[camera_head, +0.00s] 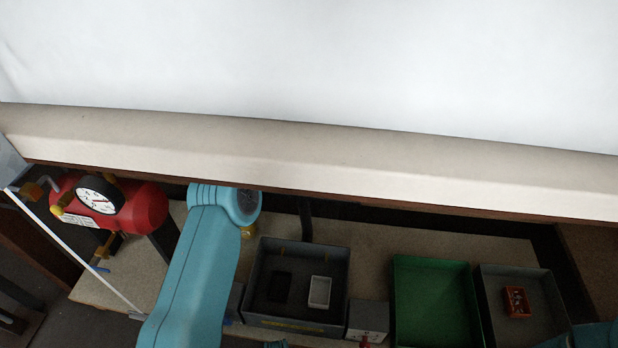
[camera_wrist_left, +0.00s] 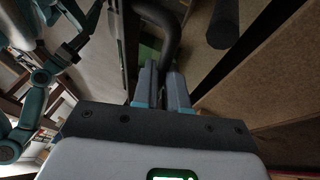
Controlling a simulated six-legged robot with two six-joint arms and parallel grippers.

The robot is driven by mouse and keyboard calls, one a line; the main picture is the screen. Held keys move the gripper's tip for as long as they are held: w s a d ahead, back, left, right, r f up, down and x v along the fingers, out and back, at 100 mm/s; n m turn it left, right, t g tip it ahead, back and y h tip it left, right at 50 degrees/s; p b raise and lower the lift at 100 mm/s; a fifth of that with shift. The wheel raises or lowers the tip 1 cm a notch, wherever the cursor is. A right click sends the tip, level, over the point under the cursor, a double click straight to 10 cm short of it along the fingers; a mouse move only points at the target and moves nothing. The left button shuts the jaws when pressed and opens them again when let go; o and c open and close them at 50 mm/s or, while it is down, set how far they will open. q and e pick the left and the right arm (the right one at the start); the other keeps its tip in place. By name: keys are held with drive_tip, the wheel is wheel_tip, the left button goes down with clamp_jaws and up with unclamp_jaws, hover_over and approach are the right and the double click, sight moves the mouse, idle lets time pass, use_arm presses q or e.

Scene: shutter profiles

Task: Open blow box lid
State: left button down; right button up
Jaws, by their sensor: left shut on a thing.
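A large white surface (camera_head: 320,60) with a beige front band (camera_head: 300,155) fills the upper head view. I cannot tell whether it is the blow box or its lid. My left arm, teal, reaches up to its lower edge, and the left gripper is hidden there in the head view. In the left wrist view my left gripper (camera_wrist_left: 162,88) is shut on a dark curved handle (camera_wrist_left: 168,40), with a finger on each side of the bar. What the handle joins is unclear. My right gripper is not in view.
A red tank (camera_head: 140,207) with a gauge stands at the left. On the bench are a dark box (camera_head: 343,285) with small trays, a green bin (camera_head: 435,300) and a grey bin (camera_head: 535,280) holding a small red box (camera_head: 516,301).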

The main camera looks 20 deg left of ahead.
use_arm(q)
drive_tip(key=shift+d, duration=0.25)
drive_tip(key=c, duration=1.2)
unclamp_jaws()
drive_tip(key=shift+o, duration=0.2)
drive_tip(key=shift+a, duration=0.1)
drive_tip(key=shift+f, duration=0.15)
